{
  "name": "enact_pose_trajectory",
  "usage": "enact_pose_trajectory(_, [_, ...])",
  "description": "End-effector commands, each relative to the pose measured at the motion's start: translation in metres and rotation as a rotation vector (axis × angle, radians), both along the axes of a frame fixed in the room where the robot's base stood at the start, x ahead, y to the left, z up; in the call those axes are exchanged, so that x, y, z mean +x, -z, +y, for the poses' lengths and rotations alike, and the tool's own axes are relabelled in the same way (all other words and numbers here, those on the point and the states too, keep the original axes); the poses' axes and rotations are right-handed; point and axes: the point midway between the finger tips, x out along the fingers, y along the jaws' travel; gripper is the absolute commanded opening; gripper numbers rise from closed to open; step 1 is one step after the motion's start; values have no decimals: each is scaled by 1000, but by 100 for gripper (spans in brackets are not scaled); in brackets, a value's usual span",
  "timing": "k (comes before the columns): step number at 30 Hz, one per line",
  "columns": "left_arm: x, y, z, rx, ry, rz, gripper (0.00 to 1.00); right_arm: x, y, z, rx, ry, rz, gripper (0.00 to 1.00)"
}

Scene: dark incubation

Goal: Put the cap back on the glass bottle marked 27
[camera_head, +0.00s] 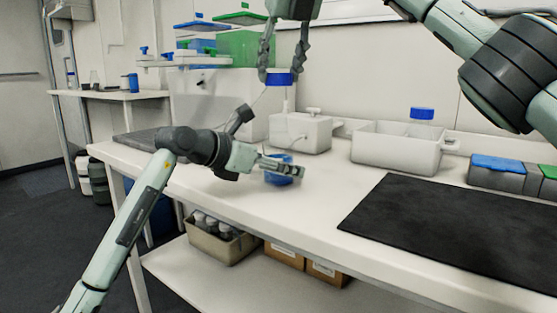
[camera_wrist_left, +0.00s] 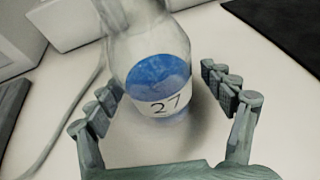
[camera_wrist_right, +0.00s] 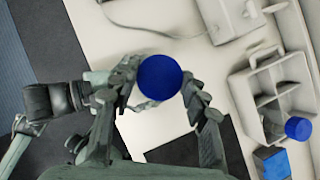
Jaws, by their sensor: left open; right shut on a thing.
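The glass bottle marked 27 (camera_wrist_left: 158,75) stands on the white bench, with blue liquid inside and a white label. In the head view its blue liquid (camera_head: 279,170) shows at the left gripper. My left gripper (camera_head: 283,170) is open, its fingers on either side of the bottle's lower part. My right gripper (camera_head: 283,74) points down and is shut on the blue cap (camera_head: 279,78), held well above the blue liquid. The cap (camera_wrist_right: 160,77) shows between the fingertips in the right wrist view. The bottle's mouth is out of frame in the left wrist view.
A white device (camera_head: 300,132) stands behind the bottle. To its right are a white divided bin (camera_head: 395,155) with a blue-capped bottle (camera_head: 422,115), a dark mat (camera_head: 450,225) and lidded boxes (camera_head: 500,175). The bench between bottle and mat is clear.

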Motion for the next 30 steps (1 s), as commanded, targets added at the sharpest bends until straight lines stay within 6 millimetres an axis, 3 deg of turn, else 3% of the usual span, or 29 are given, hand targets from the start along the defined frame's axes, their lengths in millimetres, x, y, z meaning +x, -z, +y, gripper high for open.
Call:
enact_pose_trajectory(7, [0, 0, 0, 0, -1, 0, 79, 0, 0, 0, 0, 0, 0, 30])
enact_pose_trajectory(25, [0, 0, 0, 1, 0, 1, 5, 0, 0, 0, 0, 0, 0, 30])
enact_pose_trajectory(30, [0, 0, 1, 1, -1, 0, 4, 1, 12, -1, 0, -1, -1, 30])
